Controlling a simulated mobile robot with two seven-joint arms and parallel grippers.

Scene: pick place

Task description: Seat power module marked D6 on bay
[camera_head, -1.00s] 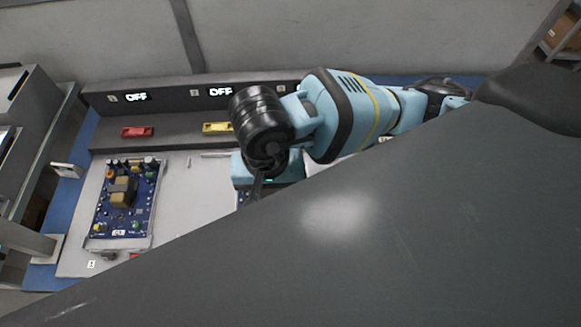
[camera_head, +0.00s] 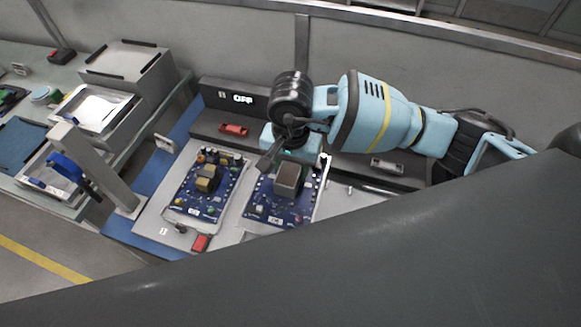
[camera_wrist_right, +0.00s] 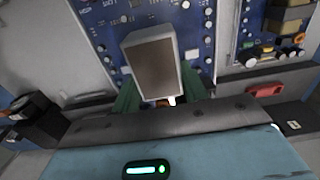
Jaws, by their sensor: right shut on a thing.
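A box-shaped module (camera_wrist_right: 155,62) with pale metal sides and a brownish face sits between the green fingers of my right gripper (camera_wrist_right: 158,88) in the right wrist view. In the head view the grey module (camera_head: 288,179) shows just below my right gripper (camera_head: 289,158), over the right-hand blue circuit board (camera_head: 262,212). The gripper is shut on it. I cannot read any D6 marking. The module's underside and the bay under it are hidden, so I cannot tell whether it touches the board. My left gripper is not in view.
A second blue board (camera_head: 190,200) with yellow parts lies to the left on the same light plate. A dark console (camera_head: 215,119) with an OFF display and a red part (camera_head: 233,129) stands behind. Trays (camera_head: 95,108) stand at far left. A dark surface fills the foreground.

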